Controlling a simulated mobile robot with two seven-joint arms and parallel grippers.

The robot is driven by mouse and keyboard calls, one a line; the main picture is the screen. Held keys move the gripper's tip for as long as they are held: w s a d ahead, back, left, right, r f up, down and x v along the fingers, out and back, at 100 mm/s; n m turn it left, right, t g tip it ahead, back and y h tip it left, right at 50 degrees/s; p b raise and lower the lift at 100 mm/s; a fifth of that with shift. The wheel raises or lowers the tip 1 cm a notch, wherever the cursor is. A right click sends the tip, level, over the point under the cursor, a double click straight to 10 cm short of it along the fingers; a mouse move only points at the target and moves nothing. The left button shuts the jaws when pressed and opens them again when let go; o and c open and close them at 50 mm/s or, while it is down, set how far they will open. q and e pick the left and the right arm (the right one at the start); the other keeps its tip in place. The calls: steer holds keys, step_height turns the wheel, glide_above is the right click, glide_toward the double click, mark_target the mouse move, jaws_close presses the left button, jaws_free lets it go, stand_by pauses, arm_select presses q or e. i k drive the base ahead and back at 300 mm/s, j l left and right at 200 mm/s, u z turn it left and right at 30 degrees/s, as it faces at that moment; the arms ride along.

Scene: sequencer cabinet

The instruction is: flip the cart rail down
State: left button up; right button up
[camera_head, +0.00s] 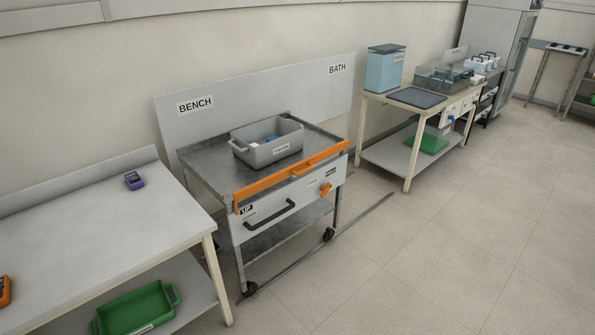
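The cart (205,165) stands between two tables, its back against a grey panel marked BENCH and BATH. An orange rail (270,183) runs along the front edge of the cart top, level with or slightly above it, with a smaller orange grip at its middle. A grey bin (262,153) with small items sits on the cart top. Neither of my grippers is in view.
Another table (408,125) stands at the back right with boxes. The floor (420,250) in front and right is clear.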

mark_target(238, 195)
steer(key=i+z, duration=0.15)
steer(key=i, duration=1.15)
steer(key=i+j+z, duration=0.1)
steer(key=i, duration=1.2)
